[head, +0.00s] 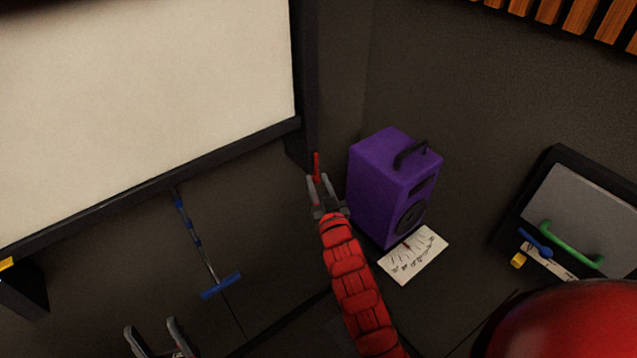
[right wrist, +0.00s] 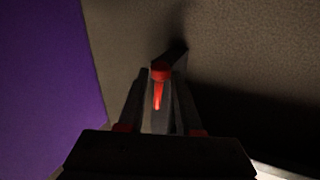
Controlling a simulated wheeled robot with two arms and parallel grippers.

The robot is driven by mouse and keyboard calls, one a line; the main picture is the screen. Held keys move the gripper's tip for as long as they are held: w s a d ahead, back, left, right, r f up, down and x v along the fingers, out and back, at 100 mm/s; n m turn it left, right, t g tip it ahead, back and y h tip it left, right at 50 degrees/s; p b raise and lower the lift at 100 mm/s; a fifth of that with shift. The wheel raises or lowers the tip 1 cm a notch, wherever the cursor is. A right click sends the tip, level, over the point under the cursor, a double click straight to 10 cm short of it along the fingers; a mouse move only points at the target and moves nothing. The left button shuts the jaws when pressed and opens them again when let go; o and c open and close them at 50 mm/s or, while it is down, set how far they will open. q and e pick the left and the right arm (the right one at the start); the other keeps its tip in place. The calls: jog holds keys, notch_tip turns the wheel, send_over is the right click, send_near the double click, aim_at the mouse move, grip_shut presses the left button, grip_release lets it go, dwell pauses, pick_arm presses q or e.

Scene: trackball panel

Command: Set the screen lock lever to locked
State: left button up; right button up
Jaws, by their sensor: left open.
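A slim red lever (head: 316,166) stands on the dark wall right of the white screen (head: 150,100); it seems to be the screen lock lever. It points up in the head view. My right gripper (head: 319,183) is at the lever's lower part, with its fingers apart. In the right wrist view the red lever (right wrist: 158,88) shows between the two fingers, with a gap visible beside it. I cannot tell whether a finger touches it. My left gripper (head: 152,333) is open and empty at the bottom edge of the head view, away from the lever.
A purple speaker box (head: 378,180) with a black handle stands close right of my right gripper. A white dial card (head: 413,255) lies below it. A blue T-handle (head: 221,286) hangs under the screen. A panel with a green handle (head: 570,245) is at right.

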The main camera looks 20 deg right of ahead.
grip_shut()
dwell(1.2)
